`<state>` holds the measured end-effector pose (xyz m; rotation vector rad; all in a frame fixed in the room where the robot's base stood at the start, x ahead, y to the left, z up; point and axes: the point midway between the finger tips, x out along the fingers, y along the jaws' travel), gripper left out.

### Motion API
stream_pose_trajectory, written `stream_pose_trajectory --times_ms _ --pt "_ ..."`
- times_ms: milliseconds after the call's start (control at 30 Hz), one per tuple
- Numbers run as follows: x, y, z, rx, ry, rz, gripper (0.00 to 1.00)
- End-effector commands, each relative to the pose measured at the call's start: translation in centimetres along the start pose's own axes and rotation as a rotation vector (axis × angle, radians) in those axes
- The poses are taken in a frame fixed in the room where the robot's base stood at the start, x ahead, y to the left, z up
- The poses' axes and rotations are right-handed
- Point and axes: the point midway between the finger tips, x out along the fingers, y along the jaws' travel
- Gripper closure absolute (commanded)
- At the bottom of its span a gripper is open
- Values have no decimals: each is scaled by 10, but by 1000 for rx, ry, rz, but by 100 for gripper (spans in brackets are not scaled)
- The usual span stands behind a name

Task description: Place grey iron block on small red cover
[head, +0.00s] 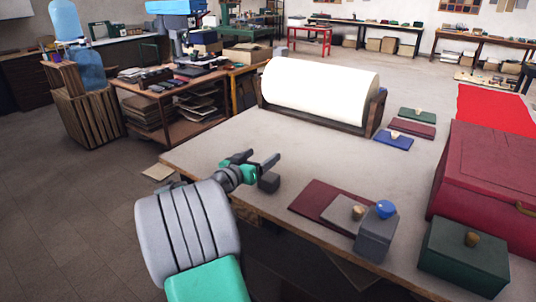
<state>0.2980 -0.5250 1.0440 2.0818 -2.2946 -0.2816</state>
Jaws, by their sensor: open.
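A small dark grey cube, which looks like the grey iron block (268,183), sits on the table near its front left edge in the head view. My gripper (263,156) is open and empty, just above and behind the block in the picture. Contact between them cannot be seen. A small dark red flat cover (414,130) lies at the back right, between a green cover (417,115) and a blue cover (394,142). A larger dark red flat piece (318,195) lies nearer, right of the block, partly under a grey-brown knobbed piece (342,212).
A grey box with a blue knob (377,236) and a dark green knobbed box (465,258) stand at the front right. A large red chest (487,178) fills the right. A white roll (320,93) stands at the back. The table (305,155) is clear in the middle.

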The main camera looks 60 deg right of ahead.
Motion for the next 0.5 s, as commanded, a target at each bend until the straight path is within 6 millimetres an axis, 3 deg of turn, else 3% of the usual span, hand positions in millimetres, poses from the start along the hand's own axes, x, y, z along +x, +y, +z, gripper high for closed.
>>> stream_pose_trajectory --times_ms 33,167,500 --pt "-2 2 -18 -26 -21 -4 20" --pt "-4 2 -12 -147 -79 -21 20" --pt "-12 -2 50 -975 -170 -132 20"
